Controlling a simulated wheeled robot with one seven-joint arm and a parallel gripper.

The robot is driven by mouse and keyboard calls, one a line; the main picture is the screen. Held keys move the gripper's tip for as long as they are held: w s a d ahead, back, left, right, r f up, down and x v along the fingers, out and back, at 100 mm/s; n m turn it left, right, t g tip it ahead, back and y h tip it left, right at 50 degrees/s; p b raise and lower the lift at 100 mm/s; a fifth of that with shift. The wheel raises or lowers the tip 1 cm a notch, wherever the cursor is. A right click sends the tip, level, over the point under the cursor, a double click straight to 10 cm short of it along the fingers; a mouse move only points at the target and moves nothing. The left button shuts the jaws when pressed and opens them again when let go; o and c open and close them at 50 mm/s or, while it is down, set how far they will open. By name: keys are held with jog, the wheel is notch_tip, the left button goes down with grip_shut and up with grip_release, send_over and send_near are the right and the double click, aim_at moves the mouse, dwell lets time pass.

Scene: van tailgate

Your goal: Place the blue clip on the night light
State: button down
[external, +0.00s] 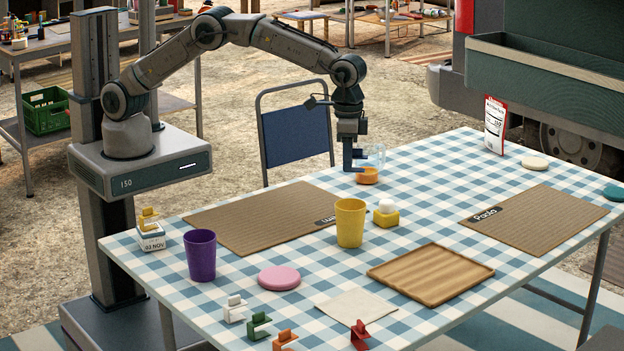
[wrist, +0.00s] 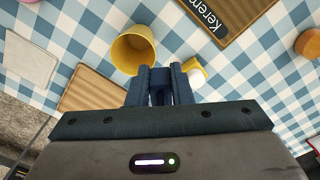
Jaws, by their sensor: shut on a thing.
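My gripper (external: 357,160) points down above the table, behind the yellow cup. In the wrist view, its dark blue fingers (wrist: 160,80) are close together around a small dark blue piece. This appears to be the blue clip, mostly hidden and hard to tell from the fingers. What I take as the night light (external: 386,213) has a yellow base and a white dome, and stands upright on the cloth right of the yellow cup. It also shows in the wrist view (wrist: 196,75), just right of the fingertips and partly covered by them.
The yellow cup (external: 350,223) stands close to the night light. A wooden tray (external: 431,274), purple cup (external: 201,256) and pink disc (external: 279,278) lie forward. Several other-coloured clips, including a red one (external: 360,335), stand near the front edge.

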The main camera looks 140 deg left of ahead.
jog(key=shift+w+a+f+p, duration=0.15)
jog(key=shift+a+f+p, duration=1.3)
jog(key=shift+a+f, duration=3.65)
jog(key=shift+f, duration=0.2)
jog(key=c, duration=1.3)
grip_release()
jog(key=shift+r, duration=0.1)
notch_tip(320, 180, up, 12)
jog(key=shift+r+b, duration=0.15)
jog(key=shift+b, duration=0.3)
jog(key=shift+d+r, duration=0.1)
jog(key=shift+d, duration=0.05)
